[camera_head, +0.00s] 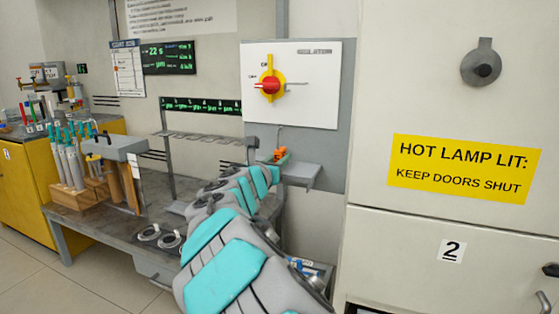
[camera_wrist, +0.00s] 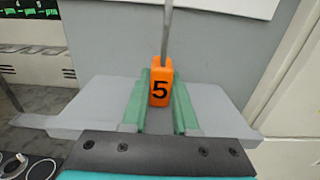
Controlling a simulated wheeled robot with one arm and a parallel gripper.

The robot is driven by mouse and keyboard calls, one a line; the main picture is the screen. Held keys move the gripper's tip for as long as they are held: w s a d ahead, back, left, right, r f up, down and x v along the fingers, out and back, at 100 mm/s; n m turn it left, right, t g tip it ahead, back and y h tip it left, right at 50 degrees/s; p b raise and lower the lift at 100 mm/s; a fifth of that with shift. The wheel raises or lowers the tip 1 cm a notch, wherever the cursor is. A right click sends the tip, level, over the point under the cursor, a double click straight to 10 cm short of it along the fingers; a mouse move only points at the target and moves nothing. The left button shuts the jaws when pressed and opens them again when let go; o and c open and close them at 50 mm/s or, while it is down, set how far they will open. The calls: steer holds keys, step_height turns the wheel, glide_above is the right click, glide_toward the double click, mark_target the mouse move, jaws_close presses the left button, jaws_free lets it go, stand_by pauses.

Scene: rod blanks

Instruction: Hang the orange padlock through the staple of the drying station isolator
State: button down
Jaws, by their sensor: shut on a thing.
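The orange padlock (camera_wrist: 160,88) carries a black number 5. My gripper (camera_wrist: 159,100) is shut on it, with a green finger on each side of the body. Its long grey shackle stands upright and runs out of the top of the wrist view. In the head view the small padlock (camera_head: 280,154) sits at the end of my arm, below the isolator panel (camera_head: 316,105) and apart from it. A thin grey bar, possibly the staple, (camera_head: 295,84) shows right of the handle.
A white cabinet (camera_head: 440,60) stands close on the right. A workbench (camera_head: 110,235) with racks is on the left. The wall between shelf and panel is clear.

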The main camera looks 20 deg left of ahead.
steer(key=shift+r, duration=1.35)
